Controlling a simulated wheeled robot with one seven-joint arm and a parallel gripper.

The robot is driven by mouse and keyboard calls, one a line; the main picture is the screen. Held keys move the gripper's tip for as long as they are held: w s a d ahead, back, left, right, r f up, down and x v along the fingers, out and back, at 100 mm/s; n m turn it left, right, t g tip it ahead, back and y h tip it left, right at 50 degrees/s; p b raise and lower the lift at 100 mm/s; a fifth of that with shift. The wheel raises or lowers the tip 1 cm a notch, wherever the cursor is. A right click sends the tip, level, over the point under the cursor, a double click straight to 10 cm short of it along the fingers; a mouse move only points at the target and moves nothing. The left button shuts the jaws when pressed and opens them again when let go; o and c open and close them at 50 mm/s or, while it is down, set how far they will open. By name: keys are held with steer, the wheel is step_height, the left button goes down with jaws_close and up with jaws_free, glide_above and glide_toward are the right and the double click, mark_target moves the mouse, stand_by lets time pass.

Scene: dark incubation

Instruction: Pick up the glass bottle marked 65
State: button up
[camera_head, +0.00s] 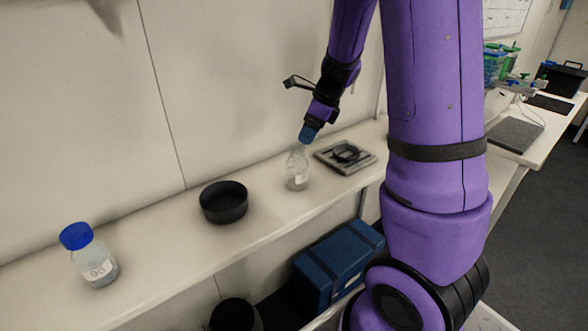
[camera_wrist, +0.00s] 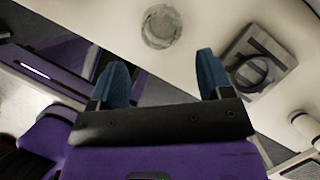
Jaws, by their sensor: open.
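A clear glass bottle (camera_head: 297,176) with a small white label stands upright on the shelf, just below my gripper (camera_head: 308,134) in the head view. The label is too small to read. In the wrist view this bottle (camera_wrist: 161,27) shows from above as a round clear shape, ahead of my open, empty gripper (camera_wrist: 162,72) and apart from both blue fingers. A second glass bottle (camera_head: 94,262) with a blue cap stands upright at the left; its label seems to read 80 or 90.
A black round bowl (camera_head: 223,204) sits between the bottles. A grey square device (camera_head: 345,156) lies right of the clear bottle, also in the wrist view (camera_wrist: 260,62). A wall (camera_head: 240,90) rises behind the shelf (camera_head: 160,250). A blue box (camera_head: 338,262) is below it.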

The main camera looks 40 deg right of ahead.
mark_target(299, 146)
steer(key=shift+a+x, duration=0.2)
steer(key=shift+x, duration=3.3)
steer(key=shift+w+r, duration=0.1)
steer(key=shift+w, duration=0.1)
jaws_close()
